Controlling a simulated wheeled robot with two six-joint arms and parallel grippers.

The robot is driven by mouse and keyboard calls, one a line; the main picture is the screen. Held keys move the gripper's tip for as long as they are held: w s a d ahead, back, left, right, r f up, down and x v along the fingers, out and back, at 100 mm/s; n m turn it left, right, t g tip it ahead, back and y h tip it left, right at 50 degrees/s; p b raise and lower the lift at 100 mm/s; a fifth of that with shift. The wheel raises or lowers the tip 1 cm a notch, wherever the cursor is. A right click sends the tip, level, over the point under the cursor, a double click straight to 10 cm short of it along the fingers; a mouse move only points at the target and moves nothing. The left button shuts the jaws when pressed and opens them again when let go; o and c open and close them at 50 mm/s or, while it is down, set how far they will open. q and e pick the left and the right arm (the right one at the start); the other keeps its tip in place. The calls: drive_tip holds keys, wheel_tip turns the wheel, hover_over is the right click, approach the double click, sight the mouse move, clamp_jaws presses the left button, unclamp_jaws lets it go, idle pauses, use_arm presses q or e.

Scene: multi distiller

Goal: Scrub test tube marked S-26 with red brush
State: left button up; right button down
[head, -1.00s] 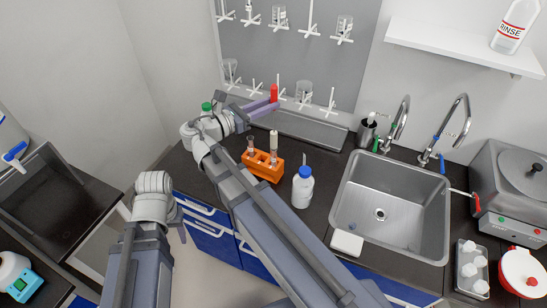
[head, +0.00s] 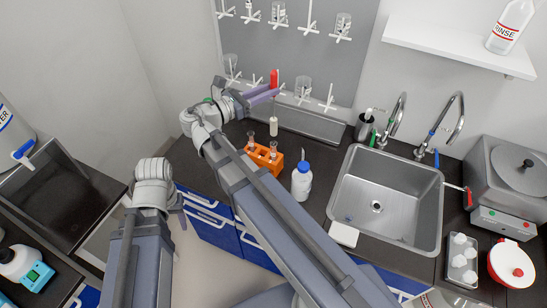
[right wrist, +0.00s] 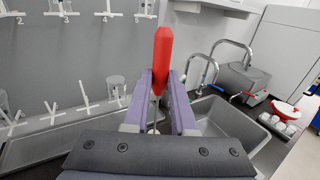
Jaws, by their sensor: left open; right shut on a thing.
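My right gripper (head: 262,94) is shut on the red handle of a brush (head: 274,78). The brush hangs upright, its pale bristle end (head: 273,126) above the orange rack (head: 264,160) and apart from it in the head view. The red handle (right wrist: 162,60) stands between my right fingertips (right wrist: 158,78) in the right wrist view. Two glass tubes stand in the rack, one at the left (head: 251,138) and one at the right (head: 273,147); no marking on them is readable. My left gripper (head: 179,206) is low at the left, open, away from the rack and partly hidden.
A white bottle with blue cap (head: 302,182) stands right of the rack. The sink (head: 376,206) with two faucets is further right. A pegboard (head: 300,55) holding several glass vessels rises behind. A metal drip tray (head: 310,124) lies below it.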

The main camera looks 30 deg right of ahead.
drive_tip(key=w+d+r+p, duration=0.5)
drive_tip(key=w+d, duration=0.1)
drive_tip(key=d, duration=0.2)
idle(0.6)
drive_tip(key=shift+f, duration=0.1)
